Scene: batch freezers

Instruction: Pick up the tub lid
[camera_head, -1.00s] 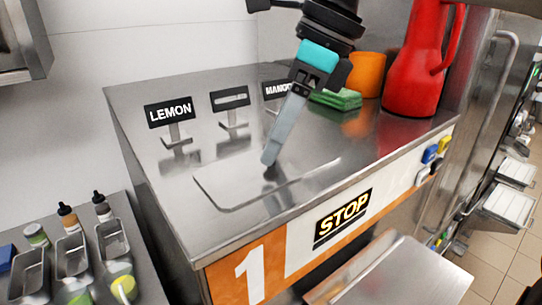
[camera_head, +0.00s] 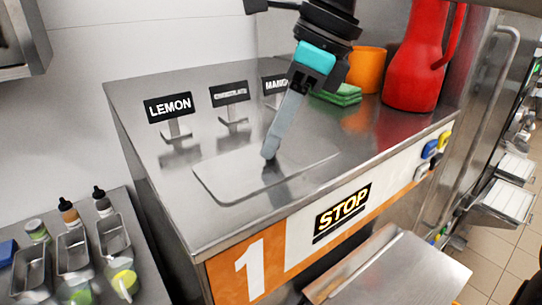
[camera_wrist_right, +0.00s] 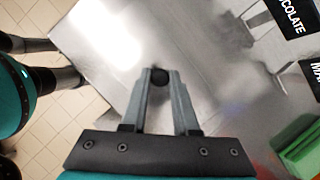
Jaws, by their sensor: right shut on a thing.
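The tub lid (camera_head: 232,178) is a flat, shiny metal plate with rounded corners, over the steel counter top in the head view. I cannot tell whether it touches the counter. My right gripper (camera_head: 269,155) comes down from above and is shut on the lid's small dark knob. In the right wrist view, the knob (camera_wrist_right: 160,77) sits between the fingertips of the right gripper (camera_wrist_right: 160,74). The lid's outline is hard to separate from the counter there. My left gripper is in neither view.
LEMON (camera_head: 169,107), chocolate (camera_head: 229,94) and mango (camera_head: 274,85) signs stand behind the lid. A green sponge (camera_head: 345,97), an orange cup (camera_head: 366,69) and a red jug (camera_head: 412,65) are at the back right. A lower shelf (camera_head: 135,262) with small metal trays is at the left.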

